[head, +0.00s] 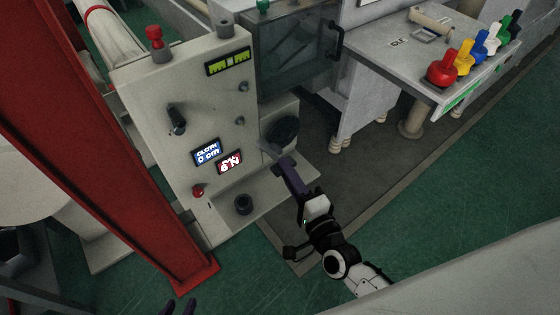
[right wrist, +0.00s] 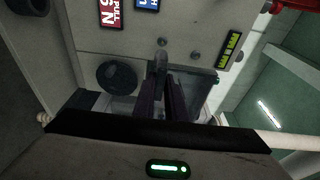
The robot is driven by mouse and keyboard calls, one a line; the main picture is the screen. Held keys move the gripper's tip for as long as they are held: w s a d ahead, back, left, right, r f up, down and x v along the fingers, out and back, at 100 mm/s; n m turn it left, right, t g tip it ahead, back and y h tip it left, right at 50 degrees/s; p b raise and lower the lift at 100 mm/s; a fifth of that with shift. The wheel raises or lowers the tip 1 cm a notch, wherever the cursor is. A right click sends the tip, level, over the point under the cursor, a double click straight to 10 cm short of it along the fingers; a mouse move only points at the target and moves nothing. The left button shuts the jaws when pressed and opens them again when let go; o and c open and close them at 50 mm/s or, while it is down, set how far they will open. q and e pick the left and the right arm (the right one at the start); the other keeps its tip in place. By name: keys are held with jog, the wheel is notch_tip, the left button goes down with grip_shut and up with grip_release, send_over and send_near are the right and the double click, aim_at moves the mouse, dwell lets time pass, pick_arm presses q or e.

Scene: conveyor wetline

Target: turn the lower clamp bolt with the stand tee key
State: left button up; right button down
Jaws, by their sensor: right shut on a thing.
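My right gripper (head: 278,160) is in front of the lower right of the grey machine panel. In the right wrist view its dark fingers (right wrist: 162,82) are shut on a small grey metal piece (right wrist: 159,60), which looks like the tee key. The piece also shows at the fingertips in the head view (head: 267,147). Two small round bolt-like studs are on the panel's right side, the lower one (head: 240,120) up and left of my gripper. I cannot tell whether the key touches a stud. My left gripper (head: 180,307) shows only its two separated fingertips at the bottom edge.
A black round knob (head: 284,131) sits just beyond my right gripper. The grey panel (head: 180,85) carries displays and knobs. A red column (head: 110,150) stands at left. A table (head: 385,70) with coloured knobbed pieces is at upper right. Green floor is clear at right.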

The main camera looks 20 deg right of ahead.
jog(key=s+d, duration=0.3)
jog(key=s, duration=0.5)
jog(key=shift+s+p, duration=0.2)
jog(key=shift+p, duration=0.25)
jog(key=shift+r, duration=0.1)
dwell(0.6)
